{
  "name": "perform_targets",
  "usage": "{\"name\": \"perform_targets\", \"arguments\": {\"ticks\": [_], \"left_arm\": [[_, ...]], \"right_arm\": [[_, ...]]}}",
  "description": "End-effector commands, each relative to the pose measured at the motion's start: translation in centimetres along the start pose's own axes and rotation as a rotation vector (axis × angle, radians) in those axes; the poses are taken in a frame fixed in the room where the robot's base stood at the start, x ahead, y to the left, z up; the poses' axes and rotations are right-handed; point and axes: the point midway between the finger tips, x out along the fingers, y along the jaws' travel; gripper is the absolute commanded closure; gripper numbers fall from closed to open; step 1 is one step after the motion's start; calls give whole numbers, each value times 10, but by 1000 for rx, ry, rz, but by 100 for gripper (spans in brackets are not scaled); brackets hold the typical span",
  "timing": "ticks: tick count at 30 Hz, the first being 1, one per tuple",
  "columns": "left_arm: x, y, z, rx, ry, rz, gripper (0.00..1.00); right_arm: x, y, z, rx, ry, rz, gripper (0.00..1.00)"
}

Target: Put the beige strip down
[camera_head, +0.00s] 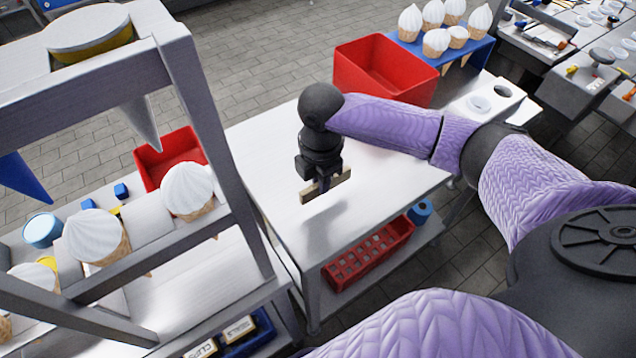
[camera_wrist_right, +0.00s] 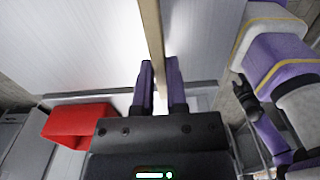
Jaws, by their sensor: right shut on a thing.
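The beige strip (camera_head: 342,178) is a short, narrow bar held crosswise in my right gripper (camera_head: 322,187). It is over the pale table (camera_head: 270,150), and a soft shadow below it suggests a small gap. In the right wrist view the strip (camera_wrist_right: 151,35) runs up from between the two purple fingers of the right gripper (camera_wrist_right: 159,70), which is shut on it. The exact height over the table is hard to tell.
A red bin (camera_head: 358,75) stands at the table's far side. A smaller red bin (camera_head: 148,170) and a grey rack (camera_head: 190,85) with white-topped cones are to the left. A red crate (camera_head: 345,272) is on the lower shelf. The tabletop around the gripper is clear.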

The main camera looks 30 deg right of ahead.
Motion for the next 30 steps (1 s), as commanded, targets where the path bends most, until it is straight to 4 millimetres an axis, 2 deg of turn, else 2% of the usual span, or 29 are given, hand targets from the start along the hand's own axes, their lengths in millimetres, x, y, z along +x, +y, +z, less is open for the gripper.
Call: {"name": "perform_targets", "arguments": {"ticks": [3, 5, 14, 15, 20, 28, 30], "left_arm": [[13, 2, 2, 1, -3, 4, 41], [15, 3, 1, 1, -1, 6, 41], [13, 6, -4, 2, 11, 10, 41], [13, 6, -4, 1, 11, 10, 41], [13, 6, -3, 0, 10, 10, 41], [13, 6, -2, -3, 7, 9, 41], [10, 5, -2, -3, 7, 9, 41]], "right_arm": [[31, -1, 0, 1, 0, -4, 100], [40, -1, 0, 1, 0, -3, 100], [40, 0, 0, 1, 0, 0, 100], [41, 0, 0, 2, 0, 0, 82], [40, 0, 0, 2, 0, 0, 49], [39, 0, 0, 1, 0, 0, 49], [32, 0, 0, 1, 0, 2, 49]]}}
